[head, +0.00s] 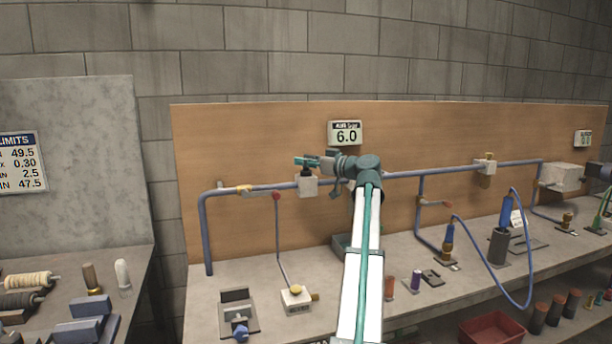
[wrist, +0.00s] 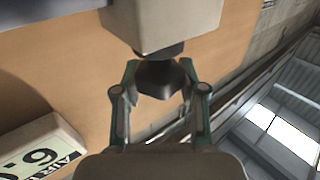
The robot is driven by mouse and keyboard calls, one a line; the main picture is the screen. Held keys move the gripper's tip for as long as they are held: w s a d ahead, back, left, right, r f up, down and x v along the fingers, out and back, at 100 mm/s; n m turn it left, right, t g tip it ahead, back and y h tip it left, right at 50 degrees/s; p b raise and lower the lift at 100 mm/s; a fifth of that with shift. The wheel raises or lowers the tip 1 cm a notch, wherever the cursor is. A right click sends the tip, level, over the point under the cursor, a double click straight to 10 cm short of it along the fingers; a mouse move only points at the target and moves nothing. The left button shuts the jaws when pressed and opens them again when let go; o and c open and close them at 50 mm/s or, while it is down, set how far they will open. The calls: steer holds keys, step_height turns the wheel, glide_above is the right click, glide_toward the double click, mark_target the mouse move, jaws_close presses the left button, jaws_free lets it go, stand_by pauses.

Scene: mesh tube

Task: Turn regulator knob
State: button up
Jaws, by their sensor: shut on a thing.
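The regulator is a pale box (head: 308,187) on the blue pipe, and it also shows at the top of the wrist view (wrist: 165,22). Its dark knob (wrist: 160,78) sticks out from the box, between my fingers. In the head view the knob is mostly hidden by my gripper (head: 308,163). My gripper (wrist: 160,88) is shut on the knob in the wrist view, with one green-grey finger on each side. The gauge display (head: 345,133) above the pipe reads 6.0. It shows upside down at the lower left of the wrist view (wrist: 40,150).
The blue pipe (head: 430,172) runs along the wooden back panel (head: 240,140). A red-ended valve lever (head: 276,196) is just left of the regulator. A grey bench (head: 330,290) below holds fittings, a hose and a small box (head: 297,298).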

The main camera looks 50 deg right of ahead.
steer(key=n+y+b, duration=0.2)
steer(key=y, duration=0.1)
steer(key=n+g+y+b, duration=0.1)
steer(key=y, duration=0.1)
steer(key=shift+d+f+n, duration=0.1)
steer(key=shift+d+n, duration=0.15)
steer(key=shift+n, duration=0.05)
steer(key=shift+a+n+g+y+b, duration=0.1)
steer(key=shift+n+g+y+b, duration=0.5)
steer(key=shift+y, duration=0.5)
steer(key=shift+a+n+g+y+b, duration=0.1)
steer(key=shift+n+g+y+b, duration=0.25)
steer(key=shift+n+y, duration=0.6)
steer(key=shift+y, duration=0.45)
steer(key=o, duration=1.2)
steer(key=shift+a, duration=0.1)
steer(key=shift+c, duration=0.2)
steer(key=v, duration=1.2)
steer(key=shift+r, duration=0.3)
